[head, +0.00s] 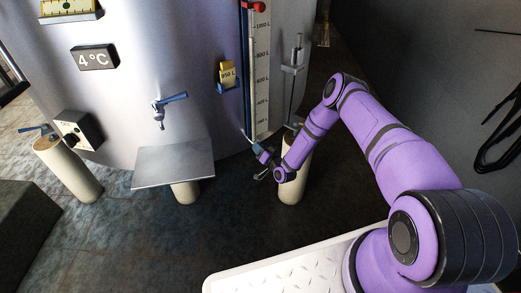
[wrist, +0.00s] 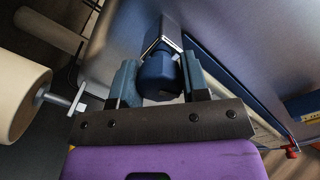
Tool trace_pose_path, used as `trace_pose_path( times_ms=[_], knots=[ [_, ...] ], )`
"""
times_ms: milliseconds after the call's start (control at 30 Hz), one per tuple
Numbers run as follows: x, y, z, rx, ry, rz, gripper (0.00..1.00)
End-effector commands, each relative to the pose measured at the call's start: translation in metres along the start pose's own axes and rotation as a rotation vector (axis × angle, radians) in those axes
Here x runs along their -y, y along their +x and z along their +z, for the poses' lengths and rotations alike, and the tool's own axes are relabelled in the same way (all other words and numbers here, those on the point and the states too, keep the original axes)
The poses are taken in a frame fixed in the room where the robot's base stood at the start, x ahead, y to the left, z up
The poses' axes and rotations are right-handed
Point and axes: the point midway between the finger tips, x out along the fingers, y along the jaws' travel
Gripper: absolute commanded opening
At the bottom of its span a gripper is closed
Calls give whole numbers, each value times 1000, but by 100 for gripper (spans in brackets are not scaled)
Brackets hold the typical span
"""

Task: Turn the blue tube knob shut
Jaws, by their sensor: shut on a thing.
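The blue tube knob (wrist: 157,72) is a dark blue faceted knob on a block at the tank's wall. In the wrist view it sits between the two fingers of my gripper (wrist: 160,84), which is shut on it. In the head view my gripper (head: 262,164) is at the foot of the upright gauge tube (head: 246,80), low on the tank's right side. There the knob is small and mostly hidden by the gripper.
A cream post (head: 292,178) stands just right of my gripper; a cream cylinder (wrist: 20,95) shows left in the wrist view. The tank (head: 190,70) carries a tap with a blue lever (head: 168,99) above a metal shelf (head: 173,164). The scale (head: 262,60) is beside the tube.

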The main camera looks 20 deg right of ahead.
Motion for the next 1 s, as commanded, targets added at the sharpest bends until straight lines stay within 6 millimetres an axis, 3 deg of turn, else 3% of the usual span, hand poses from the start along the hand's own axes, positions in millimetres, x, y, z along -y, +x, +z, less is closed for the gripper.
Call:
trace_pose_path(
  times_ms=[500,1000],
  knots=[
    [-1,-2,1,15,346,-2,18],
    [-1,-2,2,19,414,-4,18]
  ],
)
